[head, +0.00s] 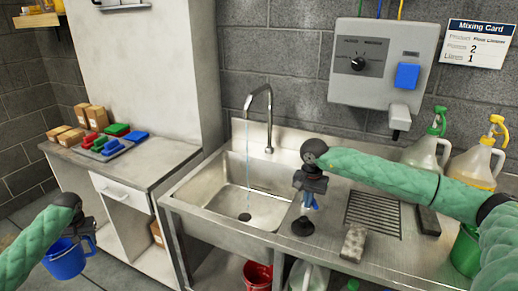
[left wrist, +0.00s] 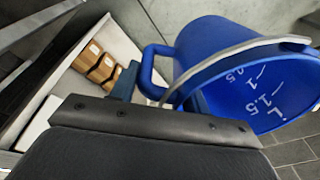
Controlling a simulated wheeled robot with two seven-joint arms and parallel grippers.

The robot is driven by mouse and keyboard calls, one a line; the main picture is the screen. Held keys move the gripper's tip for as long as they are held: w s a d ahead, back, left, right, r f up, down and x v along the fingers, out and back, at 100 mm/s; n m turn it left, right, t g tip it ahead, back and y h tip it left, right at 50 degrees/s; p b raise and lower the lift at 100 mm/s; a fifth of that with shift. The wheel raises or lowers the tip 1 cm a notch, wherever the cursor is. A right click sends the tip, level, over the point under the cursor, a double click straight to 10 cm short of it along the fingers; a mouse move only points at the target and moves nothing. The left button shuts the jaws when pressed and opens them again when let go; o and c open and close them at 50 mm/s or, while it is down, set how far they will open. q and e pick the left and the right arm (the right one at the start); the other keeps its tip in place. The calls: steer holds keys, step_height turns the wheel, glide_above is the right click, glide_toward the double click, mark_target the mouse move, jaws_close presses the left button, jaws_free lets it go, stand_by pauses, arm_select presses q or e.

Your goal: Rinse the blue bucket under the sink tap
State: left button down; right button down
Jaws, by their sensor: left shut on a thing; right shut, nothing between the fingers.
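The blue bucket (head: 66,264) hangs at the lower left of the head view, in front of the side counter and away from the sink. My left gripper (head: 84,240) is shut on its handle side; the exact grip is partly hidden. In the left wrist view the bucket (left wrist: 215,60) is tilted, with white volume marks inside and a pale wire handle. A thin stream of water falls from the sink tap (head: 262,100) into the steel basin (head: 235,190). My right gripper (head: 308,196) is shut and empty, right of the basin, above a small blue-and-black item (head: 303,227).
A grey block (head: 354,243) and a drain grille (head: 373,213) are on the right counter. Jugs (head: 478,160) and a green bucket (head: 466,250) stand farther right. A red bucket (head: 258,275) is under the sink. Boxes and coloured pads (head: 110,140) cover the left counter's back.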

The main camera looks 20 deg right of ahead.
arm_select(q)
steer(key=shift+f+b, duration=0.45)
arm_select(e)
steer(key=shift+s+d+f, duration=0.15)
steer(key=shift+s+d, duration=0.2)
steer(key=shift+d, duration=0.35)
steer(key=shift+s+d, duration=0.15)
steer(key=shift+d, duration=0.1)
arm_select(q)
steer(key=shift+f, duration=0.15)
arm_select(e)
steer(key=shift+d, duration=0.1)
